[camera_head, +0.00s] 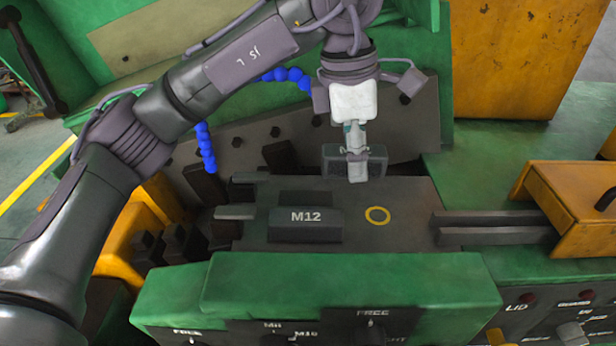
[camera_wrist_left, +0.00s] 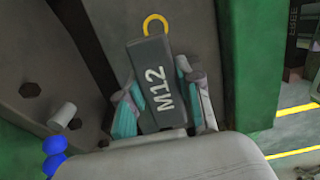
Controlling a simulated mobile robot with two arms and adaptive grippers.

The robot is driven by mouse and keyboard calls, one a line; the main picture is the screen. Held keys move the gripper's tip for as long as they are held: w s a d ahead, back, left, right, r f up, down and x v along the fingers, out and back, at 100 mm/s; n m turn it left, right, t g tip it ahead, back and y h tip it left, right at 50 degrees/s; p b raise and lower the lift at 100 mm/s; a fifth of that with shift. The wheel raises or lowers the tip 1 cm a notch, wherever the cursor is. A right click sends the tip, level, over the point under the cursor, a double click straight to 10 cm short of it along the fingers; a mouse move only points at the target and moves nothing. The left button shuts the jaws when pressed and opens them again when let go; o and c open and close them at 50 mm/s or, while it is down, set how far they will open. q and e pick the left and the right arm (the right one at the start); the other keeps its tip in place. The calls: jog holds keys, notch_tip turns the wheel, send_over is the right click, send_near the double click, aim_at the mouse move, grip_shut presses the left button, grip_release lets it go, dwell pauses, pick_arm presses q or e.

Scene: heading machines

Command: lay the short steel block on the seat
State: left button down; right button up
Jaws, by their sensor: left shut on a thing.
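My left gripper (camera_head: 357,168) is shut on a dark grey steel block (camera_head: 334,162), one finger in front and one behind. It holds the block above the back part of a flat grey plate (camera_head: 400,196). In the left wrist view the block (camera_wrist_left: 154,68) lies between the teal-padded fingers (camera_wrist_left: 166,108) and is marked M12. A yellow ring mark (camera_head: 377,215) is on the plate, nearer the front than the gripper. In the wrist view the ring (camera_wrist_left: 155,20) shows past the block's far end, partly covered. My right gripper is not in view.
Another dark block marked M12 (camera_head: 306,225) sits on the plate left of the ring. A green front housing (camera_head: 340,283) borders the plate. Grey rails (camera_head: 495,227) and an orange lid (camera_head: 575,205) stand right. A bolted wall (camera_head: 405,125) rises behind.

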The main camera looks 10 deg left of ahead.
pick_arm(q)
jog(key=p, duration=0.2)
send_over(308, 198)
jog(key=d, duration=0.1)
jog(key=f, duration=0.3)
jog(key=shift+s+d+f, duration=0.15)
jog(key=shift+s, duration=0.25)
jog(key=shift+w+a+f, duration=0.2)
jog(key=shift+a+f, duration=0.2)
jog(key=shift+a, duration=0.05)
jog(key=shift+w+a+f, duration=0.15)
jog(key=shift+a+f, duration=0.25)
jog(key=shift+a, duration=0.05)
jog(key=shift+f+p, duration=0.3)
jog(key=shift+p, duration=0.2)
notch_tip(308, 198, down, 2)
jog(key=shift+f+p, duration=0.2)
jog(key=shift+p, duration=0.4)
jog(key=shift+f, duration=0.55)
jog(key=c, duration=0.8)
grip_release()
jog(key=shift+o, duration=0.2)
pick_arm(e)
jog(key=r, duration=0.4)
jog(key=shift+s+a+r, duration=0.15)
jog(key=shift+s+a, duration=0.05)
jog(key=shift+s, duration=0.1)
